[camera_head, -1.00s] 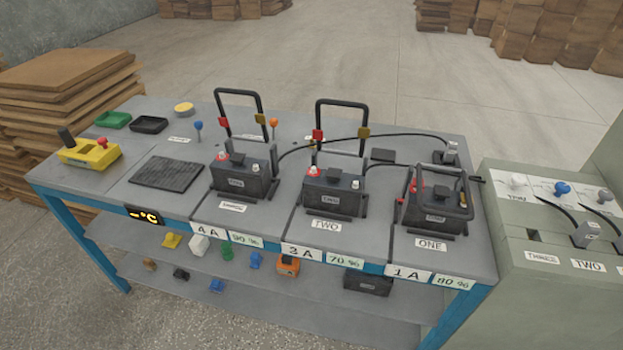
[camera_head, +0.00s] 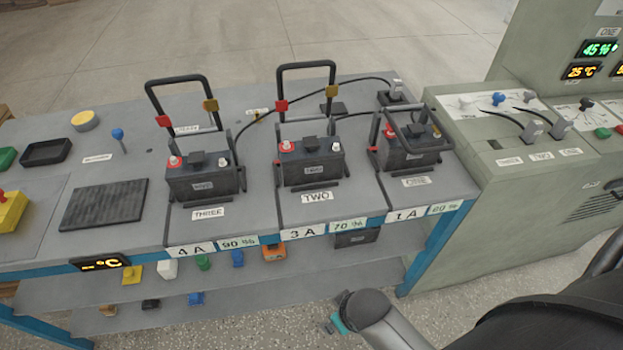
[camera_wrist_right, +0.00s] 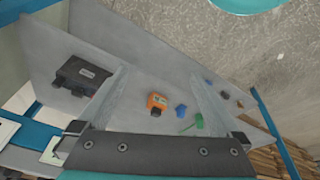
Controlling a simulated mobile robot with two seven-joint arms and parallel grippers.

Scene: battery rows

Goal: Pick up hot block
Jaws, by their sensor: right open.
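Three black battery blocks stand on the table in the head view: THREE (camera_head: 200,180), TWO (camera_head: 311,164) and ONE (camera_head: 409,150). THREE and TWO have raised handles; the handle of ONE lies lower over its top. No picture shows which block is hot. My right gripper (camera_wrist_right: 160,78) is open and empty in the right wrist view, its fingers pointing toward the lower shelf. An orange block (camera_wrist_right: 157,101) shows between the fingers, and a black block (camera_wrist_right: 82,76) lies left of them. My left gripper is out of view.
A dark ribbed mat (camera_head: 103,203) and a yellow device (camera_head: 11,211) are on the table's left. A grey cabinet (camera_head: 525,210) stands at right, with a display (camera_head: 581,71) reading 25 °C. A table display (camera_head: 99,263) shows dashes and °C. Cables run behind the batteries.

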